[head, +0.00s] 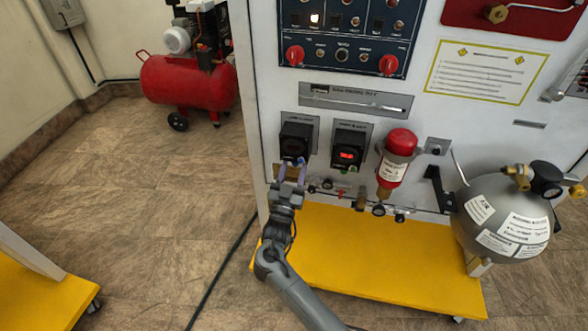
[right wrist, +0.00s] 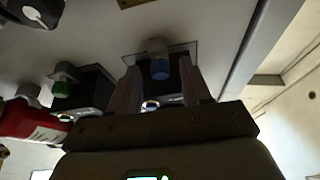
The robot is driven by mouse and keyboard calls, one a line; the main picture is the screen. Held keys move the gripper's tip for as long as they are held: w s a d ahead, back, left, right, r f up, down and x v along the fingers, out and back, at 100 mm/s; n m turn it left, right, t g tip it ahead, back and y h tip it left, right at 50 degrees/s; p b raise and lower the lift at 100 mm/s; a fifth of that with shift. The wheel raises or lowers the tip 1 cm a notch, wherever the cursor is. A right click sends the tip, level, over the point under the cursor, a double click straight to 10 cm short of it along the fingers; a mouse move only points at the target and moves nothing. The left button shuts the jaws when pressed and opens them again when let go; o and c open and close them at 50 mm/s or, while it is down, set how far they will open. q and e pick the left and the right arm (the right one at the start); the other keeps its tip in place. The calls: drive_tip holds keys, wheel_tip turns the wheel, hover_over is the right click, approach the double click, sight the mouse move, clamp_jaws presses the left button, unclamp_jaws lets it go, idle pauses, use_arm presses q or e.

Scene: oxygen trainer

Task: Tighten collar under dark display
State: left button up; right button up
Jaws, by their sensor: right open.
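The dark display (head: 296,141) is a black box on the left of the white panel, its screen unlit. My right gripper (head: 291,171) is open just below the dark display. In the right wrist view its fingers (right wrist: 158,88) stand either side of the collar's line, with a visible gap between them. I cannot tell whether they touch the collar. My left gripper is not in view.
A second display (head: 348,152) with red digits sits to the right, with a green collar (right wrist: 64,88) under it. A red-capped cylinder (head: 394,166) and a grey tank (head: 503,222) stand farther right. A yellow base (head: 370,262) lies below.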

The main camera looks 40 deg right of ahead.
drive_tip(key=shift+s, duration=0.1)
clamp_jaws()
drive_tip(key=shift+a+m+g+h, duration=0.15)
drive_tip(key=shift+m+g+h, duration=0.35)
drive_tip(key=shift+m, duration=0.6)
unclamp_jaws()
drive_tip(key=shift+f, duration=0.1)
